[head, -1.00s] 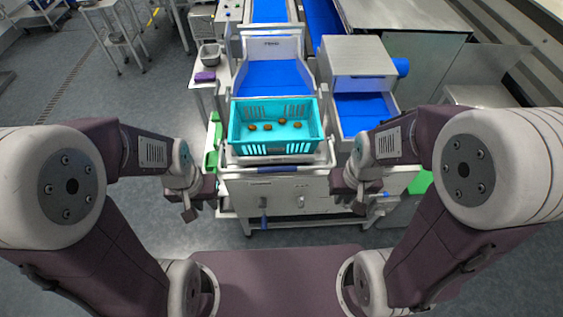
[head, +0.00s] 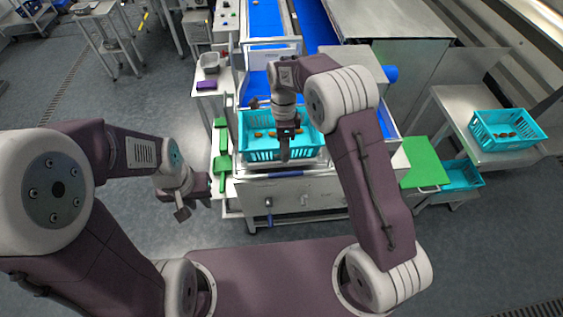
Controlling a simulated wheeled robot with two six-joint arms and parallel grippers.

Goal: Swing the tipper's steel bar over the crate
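The turquoise crate (head: 258,153) with brown dates in it sits upright in the tipper (head: 240,185), in front of the blue belt. My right gripper (head: 285,152) points down at the crate's front rim, in front of some of the dates. Its fingers are too small to tell open from shut, and I cannot tell whether it touches anything. I cannot make out the steel bar for certain; my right arm covers part of the crate's back and the tipper. My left gripper (head: 185,208) hangs left of the tipper, away from the crate; its finger gap is unclear.
A second turquoise crate (head: 478,132) with dates stands on a steel table at right. Another turquoise crate (head: 462,182) sits lower, beside a green panel (head: 424,163). A green scoop (head: 223,166) and a purple block (head: 206,85) are at left. Open floor lies at lower left.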

